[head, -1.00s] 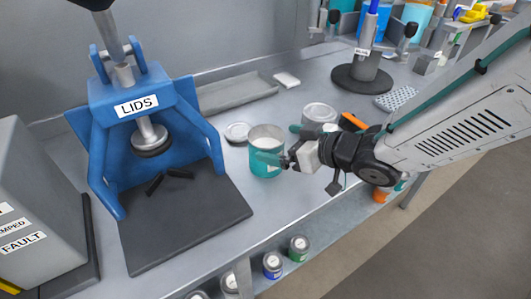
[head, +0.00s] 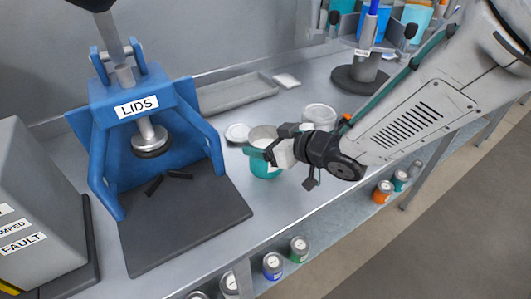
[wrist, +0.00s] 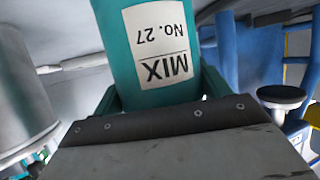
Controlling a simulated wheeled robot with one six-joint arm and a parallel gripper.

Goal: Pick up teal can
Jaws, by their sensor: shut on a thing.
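The teal can (head: 265,169) stands upright on the grey bench in the head view, right of the blue lid press. Its top is open and its upper part is partly hidden by my gripper (head: 262,154). In the wrist view the teal can (wrist: 120,60) fills the upper middle, with a white label reading "MIX No. 27" upside down. My gripper (wrist: 158,92) is shut on the can, with a teal finger at either side of it. Whether the can's base touches the bench is hard to tell.
The blue press (head: 150,130) marked LIDS stands at the left on a dark base plate. A round lid (head: 237,133) lies behind the can. A silver can (head: 319,115) stands behind my wrist. Several small cans sit on the shelf below, such as a blue one (head: 273,265).

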